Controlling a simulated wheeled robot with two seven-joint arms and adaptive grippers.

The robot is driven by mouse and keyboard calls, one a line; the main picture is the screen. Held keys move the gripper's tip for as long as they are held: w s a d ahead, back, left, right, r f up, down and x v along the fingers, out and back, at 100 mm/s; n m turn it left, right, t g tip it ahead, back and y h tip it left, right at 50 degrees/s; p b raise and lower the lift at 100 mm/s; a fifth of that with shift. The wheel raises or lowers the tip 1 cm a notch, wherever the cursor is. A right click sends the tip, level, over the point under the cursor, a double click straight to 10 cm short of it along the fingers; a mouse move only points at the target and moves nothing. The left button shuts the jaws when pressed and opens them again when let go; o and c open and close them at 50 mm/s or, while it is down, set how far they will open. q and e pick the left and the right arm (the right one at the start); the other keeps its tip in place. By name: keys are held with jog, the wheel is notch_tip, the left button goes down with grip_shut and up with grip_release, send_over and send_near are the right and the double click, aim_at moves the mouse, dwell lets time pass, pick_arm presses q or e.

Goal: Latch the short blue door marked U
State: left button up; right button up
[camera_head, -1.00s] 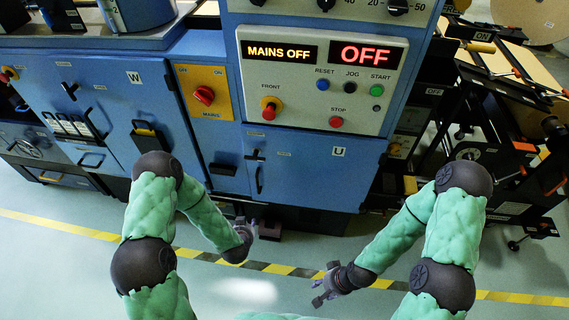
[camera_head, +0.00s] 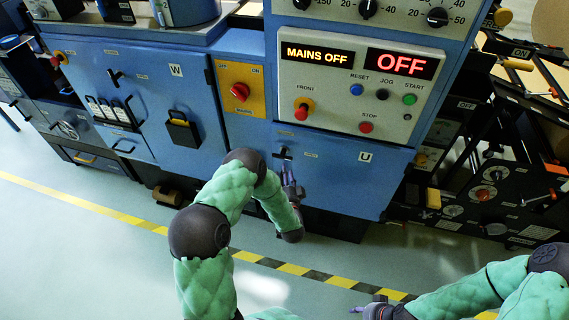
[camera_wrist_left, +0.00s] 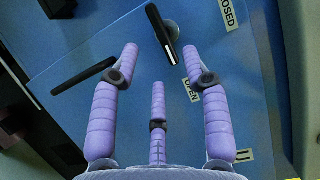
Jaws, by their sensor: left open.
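The short blue door (camera_head: 335,185) carries a white U label (camera_head: 366,157) and sits below the control panel. It looks roughly flush; I cannot tell whether it is fully shut. Its black latch lever (camera_head: 283,153) is at its upper left; in the left wrist view the lever (camera_wrist_left: 162,35) has one end toward the OPEN label (camera_wrist_left: 190,90), with the CLOSED label (camera_wrist_left: 228,12) off to its side. A black bar handle (camera_wrist_left: 84,76) is beside it. My left gripper (camera_head: 291,185) is open before the door, fingers apart and not touching the lever. My right gripper (camera_head: 368,309) is low, partly cut off.
A red mains switch (camera_head: 240,92) is on a yellow plate up left of the door. The control panel (camera_head: 350,97) with push buttons is above. A black machine frame (camera_head: 490,190) stands to the right. Floor is open in front, crossed by striped tape (camera_head: 290,268).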

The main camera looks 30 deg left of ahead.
aim_at(283, 154)
pick_arm(q)
jog(key=b+x, duration=0.1)
jog(key=x, duration=0.5)
jog(key=shift+w+a, duration=0.15)
jog(key=shift+a, duration=0.05)
grip_shut()
